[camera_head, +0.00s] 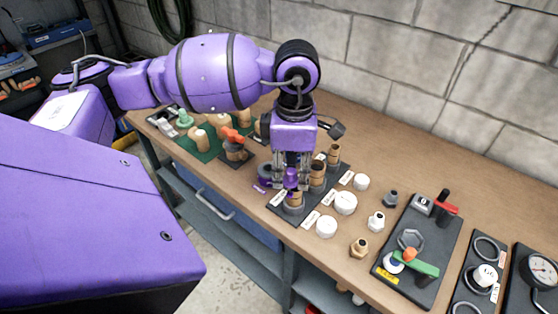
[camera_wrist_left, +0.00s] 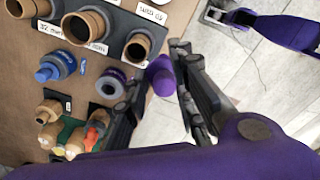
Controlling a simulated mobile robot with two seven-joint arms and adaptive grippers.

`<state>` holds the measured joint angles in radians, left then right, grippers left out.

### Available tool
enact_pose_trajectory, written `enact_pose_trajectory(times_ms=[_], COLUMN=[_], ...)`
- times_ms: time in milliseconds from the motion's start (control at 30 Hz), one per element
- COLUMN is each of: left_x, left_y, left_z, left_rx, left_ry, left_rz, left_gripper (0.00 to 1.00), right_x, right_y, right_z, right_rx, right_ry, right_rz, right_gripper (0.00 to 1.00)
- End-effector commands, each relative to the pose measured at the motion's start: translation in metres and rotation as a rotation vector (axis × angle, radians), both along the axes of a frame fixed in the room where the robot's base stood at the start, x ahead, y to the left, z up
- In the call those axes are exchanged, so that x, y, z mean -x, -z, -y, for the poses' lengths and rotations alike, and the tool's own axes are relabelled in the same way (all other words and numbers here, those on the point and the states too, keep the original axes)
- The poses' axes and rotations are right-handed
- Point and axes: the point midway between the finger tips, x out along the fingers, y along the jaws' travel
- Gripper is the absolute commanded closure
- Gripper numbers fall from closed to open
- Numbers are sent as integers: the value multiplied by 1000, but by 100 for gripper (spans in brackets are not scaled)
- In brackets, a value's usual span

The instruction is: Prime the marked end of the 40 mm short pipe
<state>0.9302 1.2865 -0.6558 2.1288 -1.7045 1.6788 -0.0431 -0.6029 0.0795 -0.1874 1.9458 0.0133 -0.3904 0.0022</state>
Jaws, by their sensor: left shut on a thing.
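The short pipes are tan and stand upright in a dark rack; the front one shows in the head view (camera_head: 294,201) and a middle one (camera_head: 317,176) behind it. Their size labels are too small to read surely, so I cannot tell which is 40 mm; no mark is clear. My left gripper (camera_head: 291,177) points down above the front of the rack. It is shut on a purple primer applicator, seen between the fingers in the left wrist view (camera_wrist_left: 160,76). I cannot tell whether it touches a pipe. A grey primer pot (camera_wrist_left: 113,82) with a purple rim stands beside the rack.
White caps (camera_head: 345,203) and small fittings (camera_head: 376,221) stand right of the rack. A blue pot (camera_wrist_left: 55,66) shows in the left wrist view. A dark tray (camera_head: 425,250) with valves lies further right. A block wall (camera_head: 400,60) bounds the bench behind.

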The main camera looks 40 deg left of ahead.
Motion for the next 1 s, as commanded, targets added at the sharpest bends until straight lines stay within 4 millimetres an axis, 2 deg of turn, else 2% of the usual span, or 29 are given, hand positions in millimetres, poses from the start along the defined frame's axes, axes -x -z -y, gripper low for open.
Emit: enact_pose_trajectory(times_ms=[100, 200, 333, 567, 1000], left_x=[-1, -2, -2, -2, -1], left_y=[-7, -9, -11, -6, 29], left_z=[-13, -20, -26, -28, -28], left_rx=[-3, -4, -5, -6, -8], left_ry=[-296, -484, -633, -692, -689], left_rz=[5, 7, 9, 6, 2], left_gripper=[93, 93, 93, 93, 93], right_x=[-1, -1, -1, 1, 3], right_y=[-5, -6, -7, -3, 9], right_z=[0, 1, 3, 5, 4], right_rx=[0, 1, 6, 12, 11], right_ry=[1, 0, -7, -13, -7], right_rz=[6, 6, 5, -2, -11], right_gripper=[60, 60, 60, 60, 60])
